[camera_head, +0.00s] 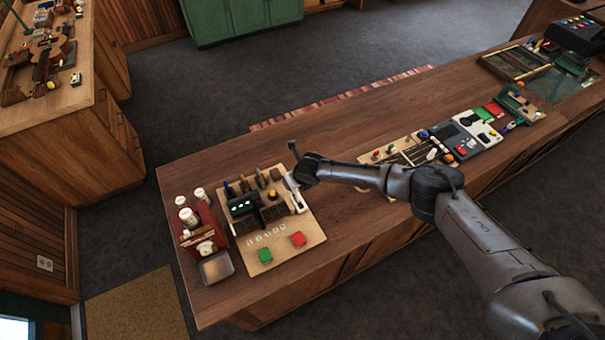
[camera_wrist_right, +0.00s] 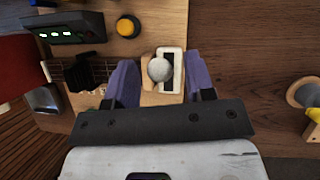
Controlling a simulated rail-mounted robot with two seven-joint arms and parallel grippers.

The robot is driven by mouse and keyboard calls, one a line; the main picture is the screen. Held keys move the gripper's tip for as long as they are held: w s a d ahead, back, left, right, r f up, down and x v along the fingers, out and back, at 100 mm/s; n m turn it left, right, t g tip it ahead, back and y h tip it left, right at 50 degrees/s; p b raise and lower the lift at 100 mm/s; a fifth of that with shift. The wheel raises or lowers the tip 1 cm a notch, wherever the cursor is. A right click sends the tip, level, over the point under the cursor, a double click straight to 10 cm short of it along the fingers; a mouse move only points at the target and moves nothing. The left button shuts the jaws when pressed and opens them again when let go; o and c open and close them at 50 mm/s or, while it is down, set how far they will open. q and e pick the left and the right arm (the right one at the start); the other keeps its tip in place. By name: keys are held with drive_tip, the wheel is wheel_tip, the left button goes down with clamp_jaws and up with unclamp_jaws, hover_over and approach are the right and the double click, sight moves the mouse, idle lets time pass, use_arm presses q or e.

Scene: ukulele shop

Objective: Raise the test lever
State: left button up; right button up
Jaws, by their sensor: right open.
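The test lever shows in the right wrist view as a pale round knob (camera_wrist_right: 159,69) beside a white slotted plate (camera_wrist_right: 178,72). The white plate also shows in the head view (camera_head: 299,203), at the right edge of the wooden test board (camera_head: 278,222). My right gripper (camera_head: 292,181) is above that edge. In the wrist view its two purple fingers (camera_wrist_right: 160,78) are open, one on each side of the knob, with gaps visible. I cannot tell how far the fingertips are above the board. My left gripper is not in view.
The board also carries a display (camera_head: 242,204), a yellow knob (camera_wrist_right: 127,26), a green button (camera_head: 265,255) and a red button (camera_head: 298,239). A red rack with white jars (camera_head: 203,228) stands left. Bare counter (camera_head: 340,240) lies right of the board.

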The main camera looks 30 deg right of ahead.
drive_tip(key=b+v, duration=0.1)
drive_tip(key=v, duration=1.1)
drive_tip(key=shift+s, duration=0.1)
